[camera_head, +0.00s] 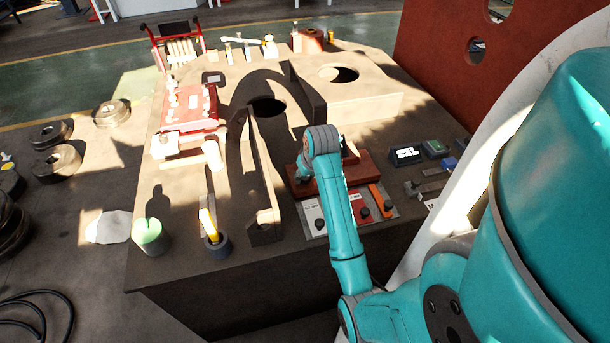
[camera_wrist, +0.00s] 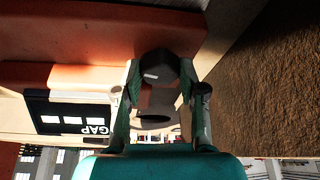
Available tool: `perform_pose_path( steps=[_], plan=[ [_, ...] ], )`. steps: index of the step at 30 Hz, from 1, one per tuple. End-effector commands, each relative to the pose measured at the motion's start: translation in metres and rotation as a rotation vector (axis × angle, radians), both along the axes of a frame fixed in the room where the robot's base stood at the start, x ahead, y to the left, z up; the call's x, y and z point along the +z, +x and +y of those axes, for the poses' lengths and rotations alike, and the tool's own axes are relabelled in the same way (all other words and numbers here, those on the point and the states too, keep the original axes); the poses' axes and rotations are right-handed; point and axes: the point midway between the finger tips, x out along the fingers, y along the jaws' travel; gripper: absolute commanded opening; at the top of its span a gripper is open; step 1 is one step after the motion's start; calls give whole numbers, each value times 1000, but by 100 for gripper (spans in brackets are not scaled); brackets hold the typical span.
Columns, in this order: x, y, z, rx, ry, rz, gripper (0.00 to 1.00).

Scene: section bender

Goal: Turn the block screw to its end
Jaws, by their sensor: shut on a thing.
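In the wrist view a dark faceted screw head (camera_wrist: 158,68), which I take for the block screw, sits against a red-orange block face (camera_wrist: 60,45). My gripper (camera_wrist: 160,82) has one finger on each side of it and is shut on it. The screw's shaft and threads are hidden. In the head view my gripper (camera_head: 304,169) is at the left end of a red-brown block (camera_head: 358,172) on the machine top. My arm covers part of that block, and the screw cannot be made out there.
A dark panel marked GAP (camera_wrist: 72,115) lies left of the fingers. A control panel (camera_head: 315,222) with knobs is in front of the block, and a lit display (camera_head: 406,155) stands to its right. An upright plate (camera_head: 262,170) stands close on the left.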

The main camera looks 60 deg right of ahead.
Motion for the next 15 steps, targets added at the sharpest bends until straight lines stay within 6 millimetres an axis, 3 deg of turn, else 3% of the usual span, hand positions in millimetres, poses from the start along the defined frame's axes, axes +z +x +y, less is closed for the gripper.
perform_pose_path(
  steps=[15],
  plan=[
    [0,-1,-2,285,2,1,6]
  ],
)
